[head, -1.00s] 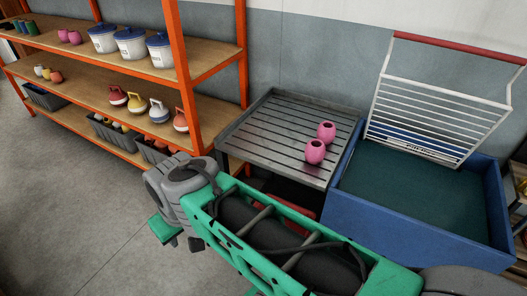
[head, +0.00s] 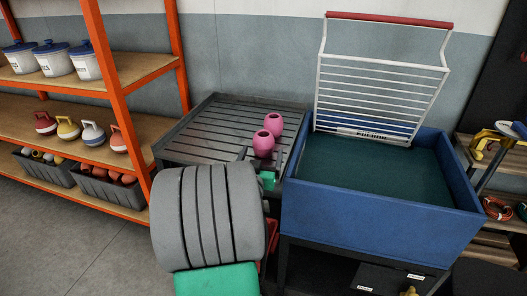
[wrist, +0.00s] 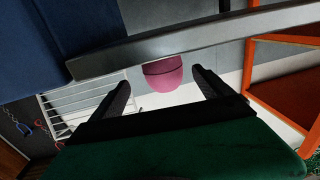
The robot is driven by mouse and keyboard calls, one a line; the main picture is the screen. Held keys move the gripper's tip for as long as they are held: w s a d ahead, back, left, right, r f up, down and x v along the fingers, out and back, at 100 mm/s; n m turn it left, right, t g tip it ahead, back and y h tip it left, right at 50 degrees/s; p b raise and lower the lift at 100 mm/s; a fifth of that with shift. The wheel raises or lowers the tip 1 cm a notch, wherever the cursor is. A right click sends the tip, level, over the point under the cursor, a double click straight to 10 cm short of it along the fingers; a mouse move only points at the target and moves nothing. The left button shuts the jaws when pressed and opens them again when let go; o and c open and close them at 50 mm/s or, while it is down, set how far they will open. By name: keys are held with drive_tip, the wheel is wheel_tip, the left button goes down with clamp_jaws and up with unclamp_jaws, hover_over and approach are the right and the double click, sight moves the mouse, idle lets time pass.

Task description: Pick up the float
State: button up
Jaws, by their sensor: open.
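Two pink floats stand on the grey slatted table (head: 205,127) in the head view: a nearer float (head: 263,144) and a farther float (head: 273,123) just behind it. In the wrist view, which looks upside down, one pink float (wrist: 162,70) shows between the fingers, past the table's edge (wrist: 110,62). I cannot tell the second float apart there. My gripper (wrist: 161,80) is open with nothing in its jaws, apart from the float and lined up with it. In the head view my arm hides most of the gripper, near the table's front edge.
A blue bin (head: 375,205) with a dark green inside and a white wire rack (head: 375,85) stands close on the right. The table's left part is clear.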

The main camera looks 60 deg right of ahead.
sight(264, 142)
drive_tip(key=x, duration=0.3)
drive_tip(key=p+x, duration=0.1)
drive_tip(key=x, duration=0.2)
drive_tip(key=shift+w+d+r, duration=0.15)
drive_tip(key=shift+w+d, duration=0.15)
drive_tip(key=shift+c, duration=0.2)
drive_tip(key=c, duration=1.4)
drive_tip(key=shift+c, duration=0.3)
